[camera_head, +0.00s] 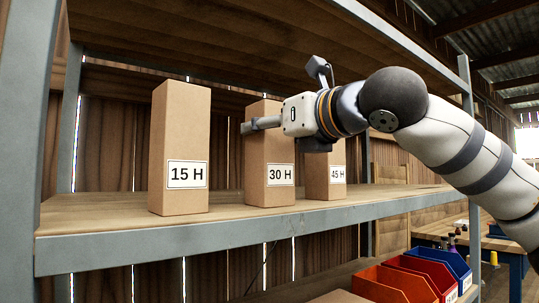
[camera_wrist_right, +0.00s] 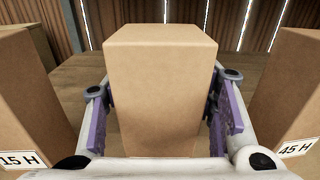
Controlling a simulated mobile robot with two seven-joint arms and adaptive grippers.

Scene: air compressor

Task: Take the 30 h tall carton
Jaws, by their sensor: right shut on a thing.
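The 30 H tall carton (camera_head: 270,187) stands upright on the wooden shelf, between the 15 H carton (camera_head: 180,145) and the 45 H carton (camera_head: 325,172). My right gripper (camera_head: 255,125) reaches in from the right at the upper part of the 30 H carton. In the right wrist view the 30 H carton (camera_wrist_right: 160,95) sits between the two purple-padded fingers of my right gripper (camera_wrist_right: 166,120), which is shut on it. Its label is hidden in that view. My left gripper is not in view.
The shelf board (camera_head: 110,212) has a grey metal front rail and corner posts, with another board overhead. In the wrist view the 15 H carton (camera_wrist_right: 30,95) and 45 H carton (camera_wrist_right: 292,95) flank the gripper closely. Red bins (camera_head: 395,283) and a blue bin (camera_head: 448,262) sit lower right.

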